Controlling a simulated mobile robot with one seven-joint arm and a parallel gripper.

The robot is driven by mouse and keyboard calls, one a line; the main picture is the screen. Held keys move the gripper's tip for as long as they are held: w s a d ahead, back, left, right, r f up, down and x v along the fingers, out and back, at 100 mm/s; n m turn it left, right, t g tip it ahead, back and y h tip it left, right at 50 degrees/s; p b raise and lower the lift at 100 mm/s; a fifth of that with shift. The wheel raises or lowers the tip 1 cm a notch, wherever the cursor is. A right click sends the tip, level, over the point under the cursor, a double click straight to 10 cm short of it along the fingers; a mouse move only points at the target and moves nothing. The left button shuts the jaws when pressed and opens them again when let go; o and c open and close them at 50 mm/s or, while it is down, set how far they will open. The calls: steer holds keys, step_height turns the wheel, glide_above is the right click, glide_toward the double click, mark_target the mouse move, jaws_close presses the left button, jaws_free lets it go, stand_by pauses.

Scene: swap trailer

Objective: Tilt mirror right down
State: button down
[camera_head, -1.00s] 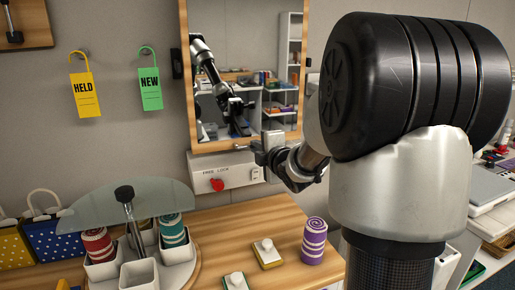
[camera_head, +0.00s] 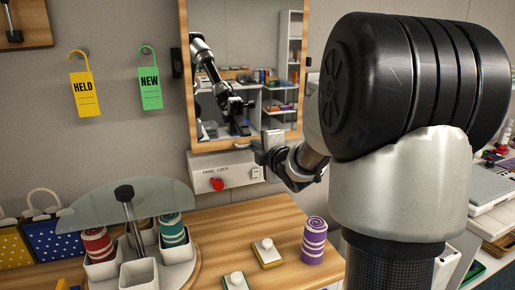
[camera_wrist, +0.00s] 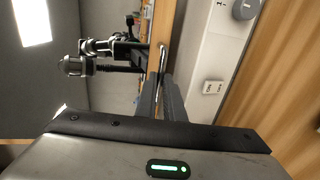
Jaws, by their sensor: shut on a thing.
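The mirror (camera_head: 270,50) hangs on the wall in a wooden frame (camera_head: 186,75) and reflects my arm and some shelves. My gripper (camera_head: 268,148) is at the lower right edge of the frame. In the wrist view, my gripper (camera_wrist: 161,82) is shut on a thin metal handle (camera_wrist: 162,60) on the mirror's wooden frame (camera_wrist: 158,28). The mirror glass (camera_wrist: 100,105) fills the left of that view. In the head view the grip itself is small and partly hidden by my wrist.
A white panel (camera_head: 233,168) marked "FREE LOCK" with a red knob (camera_head: 217,184) sits just below the mirror. On the wooden bench (camera_head: 215,225) are a purple rolled towel (camera_head: 314,240) and a rotating holder with a glass shelf (camera_head: 165,202). Tags (camera_head: 150,85) hang left.

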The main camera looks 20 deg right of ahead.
steer(key=w+f+b, duration=0.1)
steer(key=b, duration=0.2)
steer(key=shift+f, duration=0.15)
steer(key=w+t+b, duration=0.1)
steer(key=w+b, duration=0.2)
steer(key=b, duration=0.4)
steer(key=shift+f+t, duration=0.15)
steer(key=shift+t, duration=0.25)
steer(key=shift+w+r+b, duration=0.15)
steer(key=shift+w+b, duration=0.25)
steer(key=shift+w, duration=0.2)
steer(key=shift+w+r+b, duration=0.15)
steer(key=shift+w+b, duration=0.2)
steer(key=shift+w, duration=0.25)
steer(key=shift+r, duration=0.15)
steer(key=c, duration=1.9)
jaws_free()
steer(key=shift+w, duration=0.15)
steer(key=shift+o, duration=0.2)
steer(key=shift+s, duration=0.2)
